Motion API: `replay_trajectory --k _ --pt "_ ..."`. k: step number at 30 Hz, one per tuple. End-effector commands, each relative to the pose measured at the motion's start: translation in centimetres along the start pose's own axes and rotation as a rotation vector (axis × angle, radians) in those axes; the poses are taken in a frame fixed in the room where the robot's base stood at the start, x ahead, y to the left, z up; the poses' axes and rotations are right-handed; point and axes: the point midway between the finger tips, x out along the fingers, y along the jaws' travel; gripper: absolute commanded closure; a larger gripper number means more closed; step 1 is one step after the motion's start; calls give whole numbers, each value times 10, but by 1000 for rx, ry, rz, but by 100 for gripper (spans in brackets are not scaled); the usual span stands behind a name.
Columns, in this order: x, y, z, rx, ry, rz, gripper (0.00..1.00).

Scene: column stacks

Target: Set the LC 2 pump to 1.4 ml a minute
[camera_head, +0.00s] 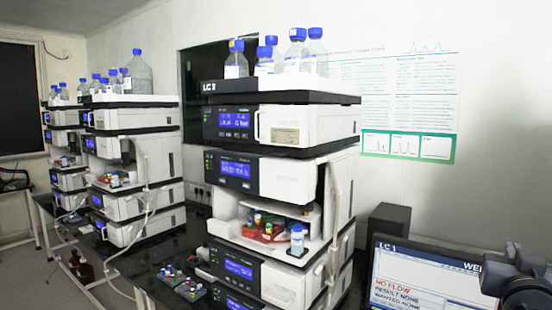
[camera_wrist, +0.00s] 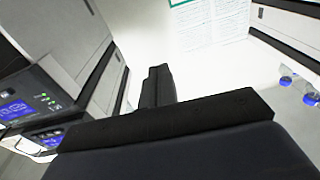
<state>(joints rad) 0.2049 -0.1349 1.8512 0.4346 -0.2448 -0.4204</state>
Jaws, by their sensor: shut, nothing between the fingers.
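The nearest column stack (camera_head: 283,130) stands right of centre in the head view, with a label on its top tray starting "LC"; its number is too small to read surely. Its upper module has a blue display (camera_head: 234,119) with small keys under it; the figures are blurred. A second module below has another blue display (camera_head: 236,169). I cannot tell which module is the pump. My gripper (camera_wrist: 158,78) is shut and empty in the wrist view, apart from the white modules with blue displays (camera_wrist: 14,111) at the left. My dark arm shows at the head view's lower right.
Blue-capped bottles (camera_head: 297,48) stand on the near stack's top. Two more stacks (camera_head: 130,150) stand farther left along the dark bench. A monitor (camera_head: 425,280) at lower right reads "LC 1", "NO FLOW", "RESULT NONE", "WANTED NONE". A vial rack (camera_head: 182,283) lies on the bench.

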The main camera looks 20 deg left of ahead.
Motion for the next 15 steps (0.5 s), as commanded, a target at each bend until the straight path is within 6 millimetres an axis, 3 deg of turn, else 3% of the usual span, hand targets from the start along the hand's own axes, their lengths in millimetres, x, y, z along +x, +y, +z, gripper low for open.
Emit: replay_trajectory --k 3,6,10,15 --pt "22 41 -57 -84 223 175 100" --pt "25 74 -94 -149 360 332 100" --pt "20 104 -124 -209 467 498 100" --pt "14 122 -140 -244 520 605 100"
